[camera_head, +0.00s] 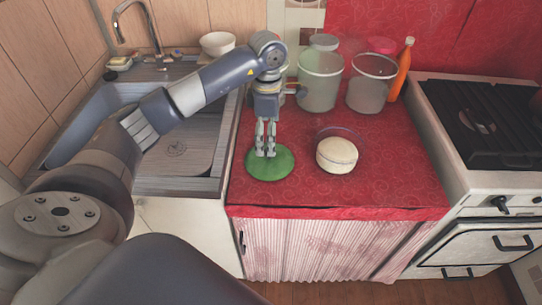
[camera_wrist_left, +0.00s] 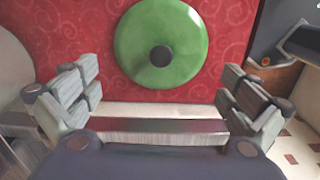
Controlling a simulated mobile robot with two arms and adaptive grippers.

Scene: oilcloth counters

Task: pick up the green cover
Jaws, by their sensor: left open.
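The green cover (camera_head: 270,165) is a round green lid lying flat on the red oilcloth counter, near its left front. In the left wrist view the green cover (camera_wrist_left: 178,62) shows a small dark knob at its middle. My left gripper (camera_head: 265,153) points down over the cover in the head view. In the left wrist view its two fingers (camera_wrist_left: 160,92) are spread wide with nothing between them, and the cover lies ahead of them. I cannot tell whether the fingertips touch the cover. My right gripper is not in either view.
A round cream-coloured item (camera_head: 337,155) sits right of the cover. Two large containers (camera_head: 320,82) (camera_head: 371,85) and an orange bottle (camera_head: 401,68) stand behind. A sink (camera_head: 205,150) is at left, a stove (camera_head: 480,120) at right. The counter's right front is clear.

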